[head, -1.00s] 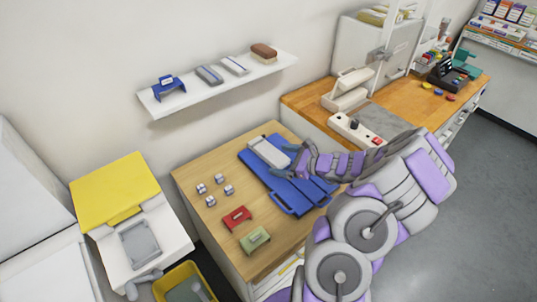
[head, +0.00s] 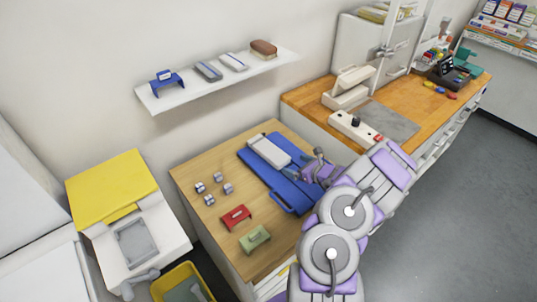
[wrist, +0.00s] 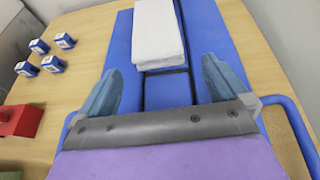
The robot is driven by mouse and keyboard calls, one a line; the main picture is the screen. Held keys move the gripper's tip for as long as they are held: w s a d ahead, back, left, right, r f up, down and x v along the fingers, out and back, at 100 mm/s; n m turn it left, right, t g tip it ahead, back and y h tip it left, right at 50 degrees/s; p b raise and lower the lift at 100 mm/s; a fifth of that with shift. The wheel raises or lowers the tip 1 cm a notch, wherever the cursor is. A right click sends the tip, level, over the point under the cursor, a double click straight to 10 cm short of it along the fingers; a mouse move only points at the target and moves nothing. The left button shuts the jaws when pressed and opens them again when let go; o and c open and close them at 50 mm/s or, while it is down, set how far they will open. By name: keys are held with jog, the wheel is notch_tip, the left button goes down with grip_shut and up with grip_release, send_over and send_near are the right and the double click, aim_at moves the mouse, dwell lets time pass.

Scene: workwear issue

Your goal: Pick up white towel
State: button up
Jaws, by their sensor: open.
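The white towel (head: 269,152) is a folded, flat white bundle lying on the blue board (head: 284,200) on the wooden counter. In the wrist view the towel (wrist: 158,32) is at the top centre, just beyond my fingertips. My gripper (wrist: 163,78) is open, its two blue-grey fingers spread wide on either side of the towel's near end, with nothing between them. In the head view my gripper (head: 297,166) is low over the board, to the right of the towel. The gap between fingers and board cannot be judged exactly.
A wall shelf (head: 185,98) with folded items hangs above.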

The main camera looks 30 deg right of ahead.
aim_at(284, 161)
jog(key=shift+x, duration=1.05)
jog(key=b+x, duration=0.1)
jog(key=x, duration=0.3)
jog(key=shift+a+f+b, duration=0.15)
jog(key=shift+f+b, duration=0.1)
jog(key=shift+b, duration=0.15)
jog(key=shift+w, duration=0.4)
jog(key=c, duration=1)
